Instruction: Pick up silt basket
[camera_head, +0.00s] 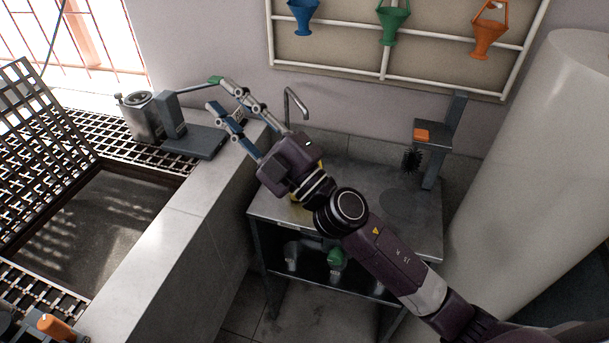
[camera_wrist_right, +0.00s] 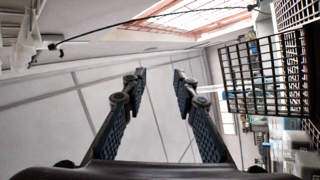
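My right gripper (camera_head: 213,94) reaches up and left over the wall ledge. It also shows in the right wrist view (camera_wrist_right: 160,76), where its two fingers are apart with nothing between them. I cannot make out for certain a silt basket in either view. A grey metal canister (camera_head: 140,117) stands on the grating to the left of the right gripper, apart from it; I cannot tell whether it is the basket. My left gripper is not in view.
A dark stand with a flat plate (camera_head: 203,143) sits by the canister. A raised grate (camera_head: 30,150) stands beside an open pit (camera_head: 90,230). A steel sink table (camera_head: 420,230) lies under my right arm. Coloured funnels hang on a wall rack (camera_head: 400,57). A white column (camera_head: 545,150) stands right.

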